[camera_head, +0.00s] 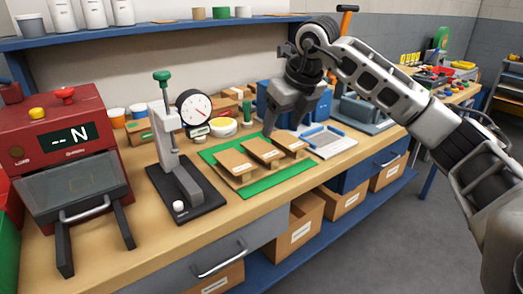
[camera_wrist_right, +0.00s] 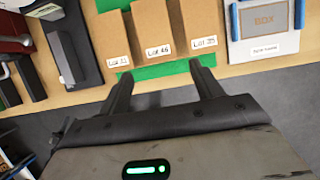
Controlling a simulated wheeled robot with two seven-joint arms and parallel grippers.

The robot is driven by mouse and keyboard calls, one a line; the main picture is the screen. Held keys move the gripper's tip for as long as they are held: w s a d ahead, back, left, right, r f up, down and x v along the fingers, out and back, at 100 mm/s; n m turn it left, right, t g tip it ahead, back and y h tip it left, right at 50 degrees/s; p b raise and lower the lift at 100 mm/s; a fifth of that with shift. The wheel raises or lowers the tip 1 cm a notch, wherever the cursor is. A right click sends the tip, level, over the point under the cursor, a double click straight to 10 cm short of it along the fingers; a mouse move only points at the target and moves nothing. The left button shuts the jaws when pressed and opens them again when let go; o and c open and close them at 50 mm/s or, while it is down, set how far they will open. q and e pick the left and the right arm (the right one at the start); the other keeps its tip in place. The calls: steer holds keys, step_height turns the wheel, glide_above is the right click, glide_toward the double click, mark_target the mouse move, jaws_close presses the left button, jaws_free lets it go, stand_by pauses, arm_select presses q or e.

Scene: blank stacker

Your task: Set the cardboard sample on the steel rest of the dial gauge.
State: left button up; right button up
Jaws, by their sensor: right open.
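Three cardboard samples lie side by side on a green mat (camera_head: 284,178): a left one (camera_head: 235,164), a middle one (camera_head: 263,152) and a right one (camera_head: 289,141). Their labelled ends show in the right wrist view, left (camera_wrist_right: 108,38), middle (camera_wrist_right: 153,30) and right (camera_wrist_right: 197,28). The dial gauge (camera_head: 194,108) is on a grey stand with a black base (camera_head: 205,203), left of the mat. A small pale round piece (camera_head: 178,206) is at the base's front; I cannot tell if it is the steel rest. My right gripper (camera_head: 283,128) is open and empty, above the samples' right side. My left gripper is out of view.
A red tester (camera_head: 60,120) with a low front frame stands left of the gauge. A blue-edged tray (camera_head: 328,141) is right of the mat. Bowls and boxes stand behind. A strip of bare bench runs along the front edge.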

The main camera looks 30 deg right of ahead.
mark_target(270, 154)
steer(key=x, duration=0.8)
steer(key=shift+a+f, duration=0.1)
steer(key=shift+a, duration=0.05)
steer(key=shift+s, duration=0.1)
steer(key=c, duration=0.8)
